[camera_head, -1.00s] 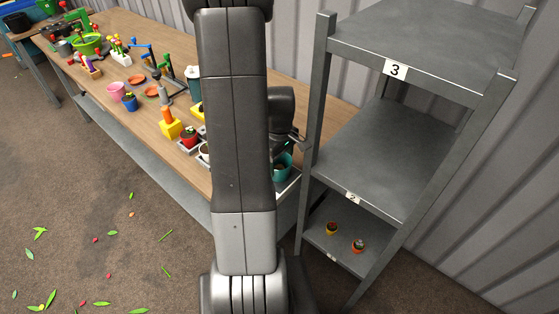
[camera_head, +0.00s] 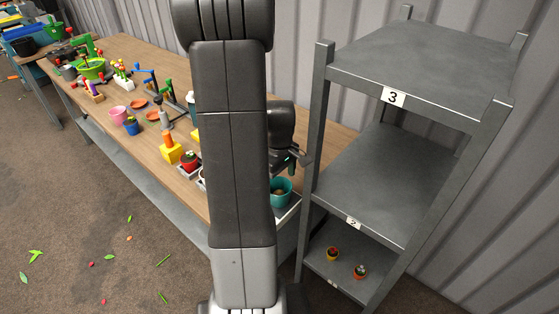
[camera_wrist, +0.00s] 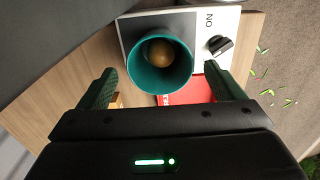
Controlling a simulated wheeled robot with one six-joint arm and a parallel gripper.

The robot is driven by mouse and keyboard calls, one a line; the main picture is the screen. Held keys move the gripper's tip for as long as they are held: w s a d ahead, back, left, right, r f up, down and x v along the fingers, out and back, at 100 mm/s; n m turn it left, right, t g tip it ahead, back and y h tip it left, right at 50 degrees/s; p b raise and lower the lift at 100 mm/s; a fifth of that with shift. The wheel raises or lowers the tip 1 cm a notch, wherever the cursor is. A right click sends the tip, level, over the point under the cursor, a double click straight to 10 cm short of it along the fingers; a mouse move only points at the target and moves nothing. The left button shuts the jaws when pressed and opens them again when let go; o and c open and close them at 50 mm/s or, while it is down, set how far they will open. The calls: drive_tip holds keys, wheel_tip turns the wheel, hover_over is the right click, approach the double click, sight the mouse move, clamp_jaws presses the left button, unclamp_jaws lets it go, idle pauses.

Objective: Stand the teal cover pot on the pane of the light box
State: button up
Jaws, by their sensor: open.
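The teal cover pot (camera_head: 281,193) is upright at the right end of the bench, on the white light box (camera_head: 291,209). In the wrist view the pot (camera_wrist: 157,86) shows its open top with a round brown thing inside. It overlaps the dark grey pane (camera_wrist: 136,24) of the light box (camera_wrist: 229,22); its foot is hidden, so its exact seat on the pane cannot be told. My gripper (camera_wrist: 161,85) is open, with one finger to each side of the pot in the wrist view and clear of its wall. In the head view my gripper (camera_head: 296,161) is above the pot.
A black knob (camera_wrist: 220,45) marked ON is on the light box. A red thing (camera_wrist: 194,92) lies close to the pot. A grey shelf rack (camera_head: 395,185) stands right of the bench (camera_head: 110,45). Several pots and tools crowd the bench to the left.

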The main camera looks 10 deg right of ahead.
wheel_tip(320, 180, up, 9)
drive_tip(key=shift+f, duration=0.15)
idle(1.3)
